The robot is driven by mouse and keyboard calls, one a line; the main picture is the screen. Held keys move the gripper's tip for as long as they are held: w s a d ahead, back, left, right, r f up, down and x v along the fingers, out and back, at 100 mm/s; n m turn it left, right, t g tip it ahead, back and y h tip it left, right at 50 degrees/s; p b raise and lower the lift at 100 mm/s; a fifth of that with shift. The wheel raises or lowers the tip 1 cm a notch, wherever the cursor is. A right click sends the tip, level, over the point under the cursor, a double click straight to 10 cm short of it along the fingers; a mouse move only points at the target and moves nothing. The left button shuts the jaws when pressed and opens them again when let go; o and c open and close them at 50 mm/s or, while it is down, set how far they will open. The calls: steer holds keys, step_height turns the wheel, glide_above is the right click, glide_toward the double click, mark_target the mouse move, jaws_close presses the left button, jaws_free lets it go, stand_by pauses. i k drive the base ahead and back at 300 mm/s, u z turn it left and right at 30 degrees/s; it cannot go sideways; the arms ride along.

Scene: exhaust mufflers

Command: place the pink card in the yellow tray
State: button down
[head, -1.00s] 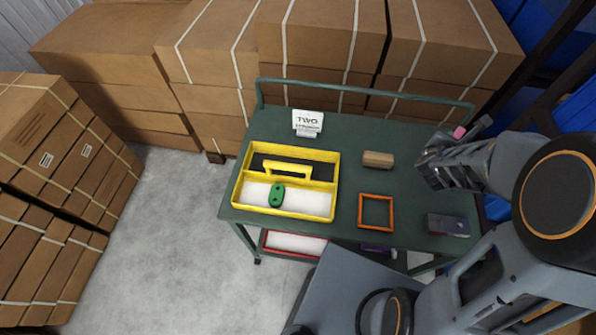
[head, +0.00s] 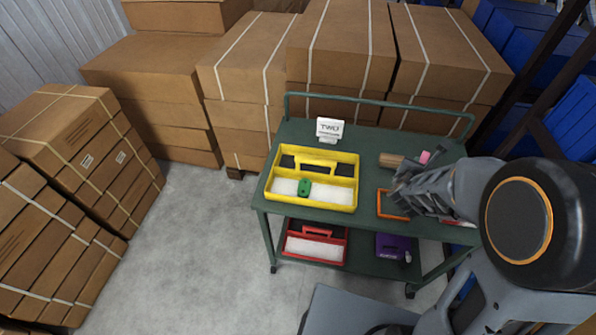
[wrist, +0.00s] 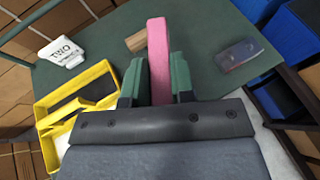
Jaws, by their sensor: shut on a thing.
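The pink card (wrist: 158,58) is upright between the two green-padded fingers of my gripper (wrist: 157,82) in the wrist view. My gripper is shut on it. In the head view only a small pink end of the card (head: 425,157) shows beside my gripper (head: 398,188); the rest is hidden. The yellow tray (head: 312,153) stands on the cart's top shelf, left of my gripper. It has a middle handle, a dark rear compartment and a white front compartment, with a green piece (head: 304,187) in the front one. The tray also shows at the left in the wrist view (wrist: 47,122).
A wooden block (head: 391,160) and an orange frame (head: 383,205) are on the green cart top near my gripper. A white TWO sign (head: 329,129) stands at the back. A red tray (head: 289,246) and purple box (head: 387,248) are on the lower shelf.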

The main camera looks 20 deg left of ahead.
mark_target(304, 165)
steer(key=u, duration=2.1)
steer(key=i, duration=1)
steer(key=z, duration=0.05)
